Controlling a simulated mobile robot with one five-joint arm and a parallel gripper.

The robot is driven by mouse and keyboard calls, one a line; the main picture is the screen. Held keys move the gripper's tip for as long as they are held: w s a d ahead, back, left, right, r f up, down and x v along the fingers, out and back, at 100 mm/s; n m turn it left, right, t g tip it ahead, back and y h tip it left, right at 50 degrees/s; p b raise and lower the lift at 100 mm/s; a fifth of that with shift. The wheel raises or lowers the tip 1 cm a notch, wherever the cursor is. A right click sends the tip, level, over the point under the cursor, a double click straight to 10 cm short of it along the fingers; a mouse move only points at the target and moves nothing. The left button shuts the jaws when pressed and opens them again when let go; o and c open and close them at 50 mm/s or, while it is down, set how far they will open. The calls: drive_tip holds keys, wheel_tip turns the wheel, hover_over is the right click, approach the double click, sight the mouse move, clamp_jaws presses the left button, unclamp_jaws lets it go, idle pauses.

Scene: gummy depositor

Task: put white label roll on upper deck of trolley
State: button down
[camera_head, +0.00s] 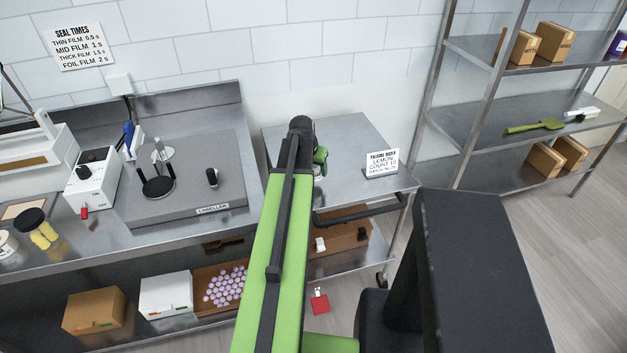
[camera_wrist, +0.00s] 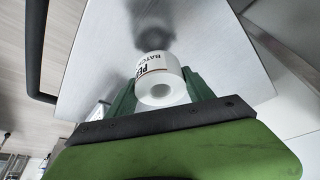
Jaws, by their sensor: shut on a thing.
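The white label roll (camera_wrist: 153,65) is in my gripper (camera_wrist: 160,84), between its two green fingers in the wrist view. Black print shows on its side, and its open core faces the camera. My gripper (camera_head: 321,160) is over this deck, mostly hidden behind my arm. In the wrist view the deck (camera_wrist: 100,65) lies beyond the roll, with a dark blurred reflection near it. I cannot tell whether the roll touches the deck.
A packing order sign (camera_head: 382,163) stands at the deck's front right. The trolley's dark handle (camera_head: 360,212) runs along the front. Metal shelving (camera_head: 470,110) stands at right. The deck's back right looks clear.

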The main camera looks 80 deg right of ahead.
wheel_tip(320, 180, down, 4)
drive_tip(key=b, duration=0.4)
drive_tip(key=shift+f, duration=0.15)
drive_tip(key=shift+r, duration=0.25)
drive_tip(key=shift+f, duration=0.2)
drive_tip(key=shift+c, duration=1.9)
unclamp_jaws()
drive_tip(key=shift+a+r+p, duration=0.15)
drive_tip(key=shift+r+p, duration=0.25)
drive_tip(key=shift+r, duration=0.15)
drive_tip(key=p+v, duration=1)
drive_tip(key=v, duration=0.1)
drive_tip(key=shift+a, duration=0.2)
